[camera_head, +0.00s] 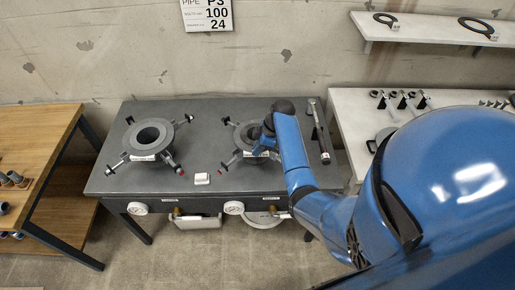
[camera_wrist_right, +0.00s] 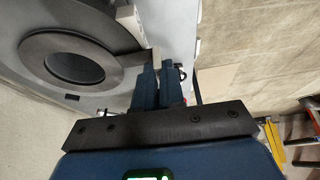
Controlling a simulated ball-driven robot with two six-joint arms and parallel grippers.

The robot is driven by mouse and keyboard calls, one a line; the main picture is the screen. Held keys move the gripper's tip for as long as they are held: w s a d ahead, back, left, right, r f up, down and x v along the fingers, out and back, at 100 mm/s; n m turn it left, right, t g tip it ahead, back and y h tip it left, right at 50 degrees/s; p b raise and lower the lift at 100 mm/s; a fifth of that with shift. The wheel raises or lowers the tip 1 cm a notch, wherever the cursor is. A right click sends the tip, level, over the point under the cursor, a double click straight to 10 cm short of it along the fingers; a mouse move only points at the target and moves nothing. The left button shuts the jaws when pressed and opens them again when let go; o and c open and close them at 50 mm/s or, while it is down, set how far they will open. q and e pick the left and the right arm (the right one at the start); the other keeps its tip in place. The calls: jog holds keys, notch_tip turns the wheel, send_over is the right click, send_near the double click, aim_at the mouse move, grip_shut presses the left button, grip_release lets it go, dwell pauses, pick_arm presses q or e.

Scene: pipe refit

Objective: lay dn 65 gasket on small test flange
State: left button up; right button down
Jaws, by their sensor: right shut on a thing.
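The right-hand test flange (camera_head: 243,134) stands on the grey bench, partly hidden by my right arm; its grey face (camera_wrist_right: 40,16) shows in the right wrist view. A dark ring with a side tab, the gasket (camera_wrist_right: 60,41), appears around the bore there. My right gripper (camera_wrist_right: 155,68) has its fingers close together on the gasket's tab at the ring's right; in the head view the gripper (camera_head: 263,150) is over the flange's front side. Whether the ring touches the face or hovers just above it I cannot tell. My left gripper is out of view.
A larger flange (camera_head: 150,137) with clamp arms stands on the bench (camera_head: 200,125) at left. A white block (camera_head: 202,179) lies between the flanges; a torque-wrench-like tool (camera_head: 320,130) lies at right. Two ring gaskets (camera_head: 385,20) (camera_head: 478,27) are on the wall shelf. A wooden table (camera_head: 40,130) stands at left.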

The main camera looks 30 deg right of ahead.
jog(key=c, duration=0.7)
grip_release()
jog(key=shift+r+p, duration=0.7)
jog(key=shift+r, duration=0.1)
jog(key=shift+r+p, duration=3)
jog(key=shift+r, duration=0.45)
